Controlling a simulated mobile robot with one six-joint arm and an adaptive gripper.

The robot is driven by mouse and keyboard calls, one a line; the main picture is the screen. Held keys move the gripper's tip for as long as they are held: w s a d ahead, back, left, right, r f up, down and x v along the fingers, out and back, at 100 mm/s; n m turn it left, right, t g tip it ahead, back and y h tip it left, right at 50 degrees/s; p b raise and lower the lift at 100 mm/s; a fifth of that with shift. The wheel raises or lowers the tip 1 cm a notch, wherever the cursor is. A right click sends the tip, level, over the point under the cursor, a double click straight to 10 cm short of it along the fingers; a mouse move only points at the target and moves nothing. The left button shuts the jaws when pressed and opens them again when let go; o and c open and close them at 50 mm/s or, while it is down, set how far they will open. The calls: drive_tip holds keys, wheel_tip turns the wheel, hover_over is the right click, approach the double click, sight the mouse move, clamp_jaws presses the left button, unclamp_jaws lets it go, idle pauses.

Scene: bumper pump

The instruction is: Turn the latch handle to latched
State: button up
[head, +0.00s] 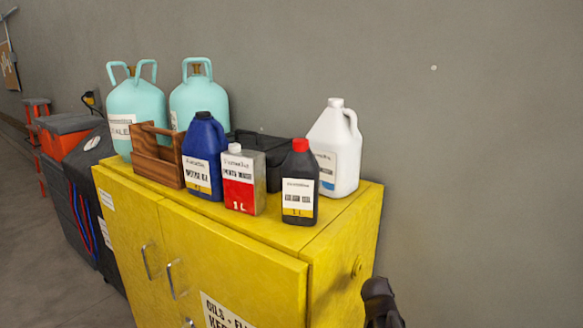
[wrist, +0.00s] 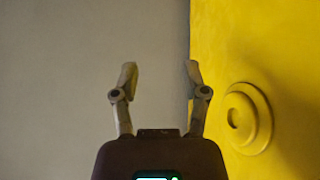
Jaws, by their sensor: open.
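The yellow cabinet (head: 230,245) stands against the wall in the head view, its front doors and right side showing. Two silver loop handles, left (head: 149,262) and right (head: 175,279), sit on the doors. A small part (head: 188,322) below them is cut by the bottom edge; I cannot tell whether it is the latch handle. My gripper (wrist: 161,75) is open and empty in the wrist view, beside the cabinet's right side. A round yellow boss (wrist: 248,118) with a dark hole lies to its right, not between the fingers; it also shows in the head view (head: 357,267).
On the cabinet top stand two teal tanks (head: 137,108), a wooden caddy (head: 154,157), several bottles including a white jug (head: 335,150), and a red-and-white can (head: 243,182). Dark cases with an orange top (head: 66,133) stand left. Bare wall (head: 480,150) is right.

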drive_tip(key=s+a+f+n+g+y+b, duration=0.25)
drive_tip(key=s+f+b, duration=0.25)
drive_tip(key=f+b, duration=0.55)
drive_tip(key=s+a+f+n+g+y+b, duration=0.1)
drive_tip(key=s+a+f+g+b, duration=0.3)
drive_tip(key=f+b, duration=0.65)
drive_tip(key=s+a+f+n+g+y+b, duration=0.1)
drive_tip(key=s+a+f+n+g+b, duration=0.15)
drive_tip(key=s+f+b, duration=0.85)
drive_tip(key=w+r+p, duration=0.2)
drive_tip(key=r+p, duration=1.5)
drive_tip(key=p, duration=0.4)
drive_tip(key=w+r+m+p, duration=0.1)
drive_tip(key=w+r+p, duration=0.1)
drive_tip(key=r+p, duration=1.5)
drive_tip(key=a+p, duration=0.1)
drive_tip(key=p, duration=0.3)
drive_tip(key=shift+w+r+t, duration=0.3)
drive_tip(key=shift+r, duration=0.05)
